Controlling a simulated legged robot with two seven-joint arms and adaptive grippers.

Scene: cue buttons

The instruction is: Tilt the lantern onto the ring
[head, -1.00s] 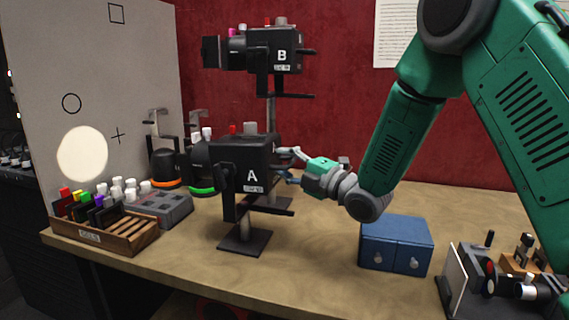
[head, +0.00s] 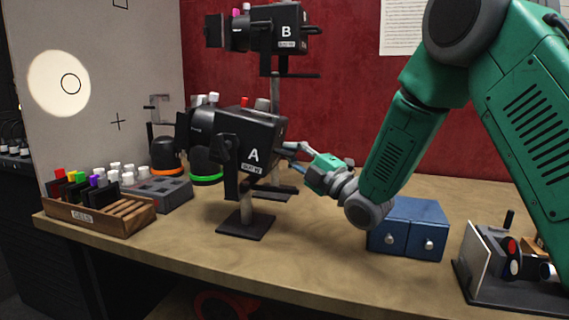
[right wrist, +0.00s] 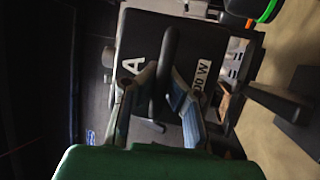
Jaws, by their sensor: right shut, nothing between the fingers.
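Black lantern A (head: 235,140) sits on a short stand on the bench, its front tilted upward to the left. A bright round light spot (head: 45,83) lies on the pale wall panel. The small black ring (head: 70,84) is inside the spot, right of its centre. My right gripper (head: 297,158) is at the rear of lantern A, shut with nothing held. In the right wrist view its fingers (right wrist: 160,82) are on either side of a dark bar at the lantern's back; contact is unclear. My left gripper is out of view.
Lantern B (head: 278,30) stands higher behind A. A wooden gel rack (head: 130,212) and grey box (head: 160,195) are at left. A blue drawer box (head: 405,230) is right of my gripper. A cross (head: 117,121) marks the panel. The front bench between is clear.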

